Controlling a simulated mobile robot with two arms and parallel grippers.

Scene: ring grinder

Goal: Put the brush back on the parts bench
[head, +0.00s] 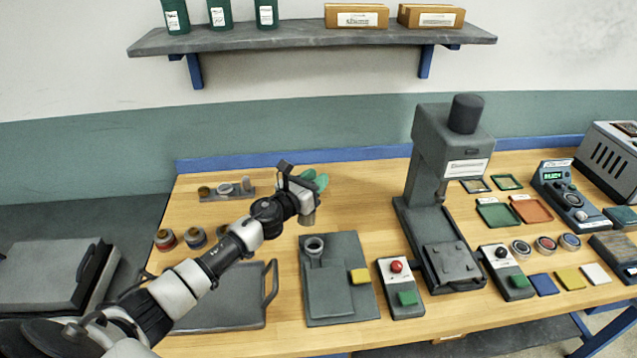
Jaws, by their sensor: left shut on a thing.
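My left gripper (303,196) reaches in from the left over the wooden bench (365,208). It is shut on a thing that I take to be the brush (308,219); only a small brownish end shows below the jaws. The rest of it is hidden by the gripper. Its height above the bench top is hard to tell. My right gripper is not in view.
A green item (319,181) shows just behind the gripper. A grey press (440,170) stands tall to the right. A grey plate fixture (340,290) and a red-button box (399,285) lie in front. Bare wood lies between gripper and press.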

